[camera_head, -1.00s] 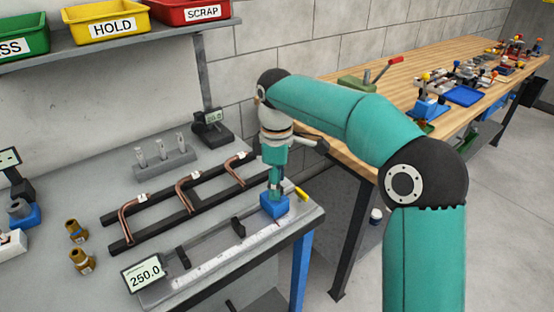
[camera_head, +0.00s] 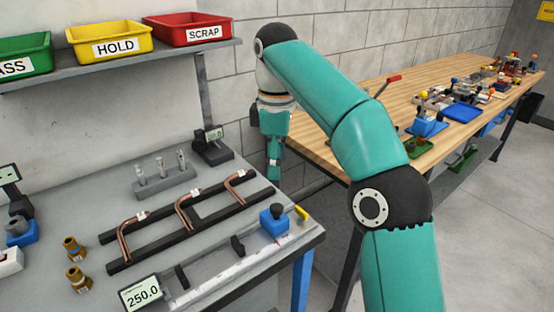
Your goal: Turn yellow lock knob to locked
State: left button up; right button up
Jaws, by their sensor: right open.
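The yellow lock knob (camera_head: 301,214) is a small bar at the right end of the measuring rail (camera_head: 213,271), near the bench's right edge. It lies slanted, just right of the blue slide block (camera_head: 274,222). My right gripper (camera_head: 274,174) hangs pointing down, behind and above the blue block and apart from both it and the knob. Its fingers are small here and hold nothing that I can see. My left gripper is out of view.
A rack with bent copper tubes (camera_head: 186,214) lies left of the gripper. A display reading 250.0 (camera_head: 140,292) sits at the rail's near end. A post with a small display (camera_head: 212,143) stands behind. A wooden bench (camera_head: 345,120) is at right.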

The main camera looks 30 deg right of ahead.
aim_at(303, 216)
jog(key=k, duration=1)
